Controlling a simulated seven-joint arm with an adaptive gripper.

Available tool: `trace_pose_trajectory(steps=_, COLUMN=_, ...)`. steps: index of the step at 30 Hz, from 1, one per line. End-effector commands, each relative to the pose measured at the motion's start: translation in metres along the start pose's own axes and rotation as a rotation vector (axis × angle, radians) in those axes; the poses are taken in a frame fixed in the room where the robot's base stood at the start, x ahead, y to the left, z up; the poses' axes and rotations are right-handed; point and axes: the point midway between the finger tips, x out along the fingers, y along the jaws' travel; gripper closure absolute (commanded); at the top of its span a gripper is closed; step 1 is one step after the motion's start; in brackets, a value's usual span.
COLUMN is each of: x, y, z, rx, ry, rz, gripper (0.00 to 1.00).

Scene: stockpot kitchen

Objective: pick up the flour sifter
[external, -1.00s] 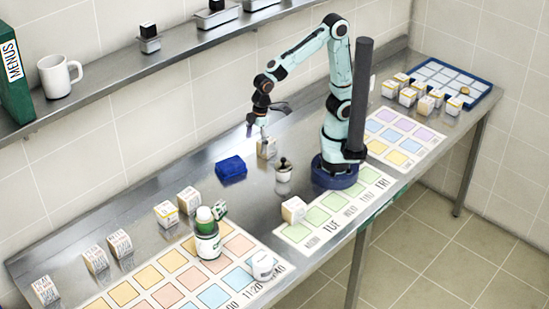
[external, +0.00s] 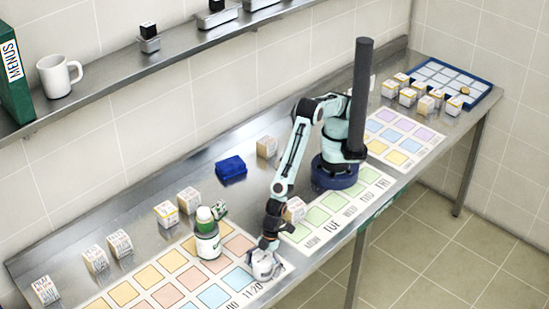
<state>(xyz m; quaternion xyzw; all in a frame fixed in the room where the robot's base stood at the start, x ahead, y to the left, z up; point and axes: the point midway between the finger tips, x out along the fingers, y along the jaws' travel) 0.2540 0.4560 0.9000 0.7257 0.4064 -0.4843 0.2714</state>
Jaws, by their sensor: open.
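A small white rounded container (external: 262,267), which may be the flour sifter, stands on the front part of the large coloured-square sheet near the counter's front edge. My gripper (external: 266,248) is open and points down right over it. The dark fingers cover its top, and I cannot tell whether they touch it or reach around it. A green-and-white bottle-like container (external: 208,241) with a pale cap stands to the left, apart from my gripper.
A white block (external: 296,209) is close behind my gripper. Other printed blocks (external: 189,200) and a blue box (external: 230,169) stand on the steel counter. A blue tray (external: 487,81) is at the far right. The coloured sheet (external: 170,295) has bare squares left of my gripper.

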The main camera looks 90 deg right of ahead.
Motion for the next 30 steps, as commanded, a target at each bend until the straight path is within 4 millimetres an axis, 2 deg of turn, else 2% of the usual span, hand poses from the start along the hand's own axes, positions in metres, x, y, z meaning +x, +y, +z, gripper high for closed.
trace_pose_trajectory(steps=9, x=0.0065, y=0.0002, z=0.0001, rx=0.001, ry=0.000, rz=0.000, gripper=0.08)
trace_pose_trajectory(steps=10, x=0.0065, y=0.0003, z=0.0001, rx=0.001, ry=0.000, rz=0.000, gripper=0.11)
trace_pose_trajectory(steps=15, x=0.0063, y=0.0003, z=0.0002, rx=0.001, ry=-0.001, rz=0.000, gripper=0.64)
trace_pose_trajectory(steps=16, x=0.0063, y=0.0004, z=0.0002, rx=0.001, ry=-0.001, rz=0.000, gripper=0.70)
trace_pose_trajectory(steps=30, x=0.0046, y=0.0005, z=0.0002, rx=0.001, ry=-0.003, rz=0.000, gripper=0.71)
